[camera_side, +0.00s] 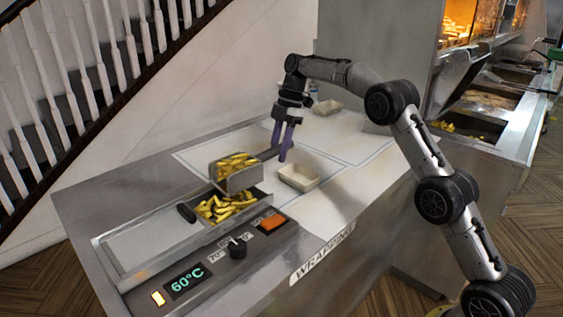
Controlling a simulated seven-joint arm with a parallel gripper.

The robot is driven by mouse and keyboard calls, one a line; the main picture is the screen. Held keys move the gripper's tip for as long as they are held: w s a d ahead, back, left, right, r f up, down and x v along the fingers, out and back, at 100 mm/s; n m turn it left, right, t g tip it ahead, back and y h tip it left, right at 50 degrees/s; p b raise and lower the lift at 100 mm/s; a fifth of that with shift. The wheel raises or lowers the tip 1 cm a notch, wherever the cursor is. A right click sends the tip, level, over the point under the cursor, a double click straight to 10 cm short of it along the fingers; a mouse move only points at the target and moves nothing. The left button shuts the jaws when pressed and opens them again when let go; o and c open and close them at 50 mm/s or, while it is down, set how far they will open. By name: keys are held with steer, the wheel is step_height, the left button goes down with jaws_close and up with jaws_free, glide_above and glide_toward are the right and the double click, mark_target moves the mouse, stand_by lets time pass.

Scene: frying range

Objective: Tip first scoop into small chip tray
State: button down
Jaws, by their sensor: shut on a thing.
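My gripper (283,138) is shut on the handle of a metal chip scoop (238,181). The scoop is full of yellow chips (236,162) and appears held above the right end of the chip bin. A small pale chip tray (299,178) sits on the white wrapping surface, right of the scoop and below my gripper; it looks empty. The scoop is apart from this tray.
The heated bin (262,193) holds more chips (221,208). Its front panel has a knob (237,249) and a 60°C display (187,282). Another pale tray (327,107) stands at the back. A grey column (375,60) rises behind. White surface right of the small tray is clear.

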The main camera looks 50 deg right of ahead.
steer(key=s+d+r+m+t, duration=0.1)
steer(key=s+d+m, duration=0.35)
steer(key=d, duration=0.75)
steer(key=s+d+m, duration=0.1)
steer(key=s+d, duration=0.6)
steer(key=d, duration=0.6)
steer(key=w+a+r+g+h, duration=0.3)
steer(key=w+a+r+h, duration=0.1)
steer(key=a+r+h, duration=0.3)
steer(key=shift+w+a+r+g+h, duration=0.3)
steer(key=shift+r+g+h, duration=0.1)
steer(key=shift+r+h, duration=0.3)
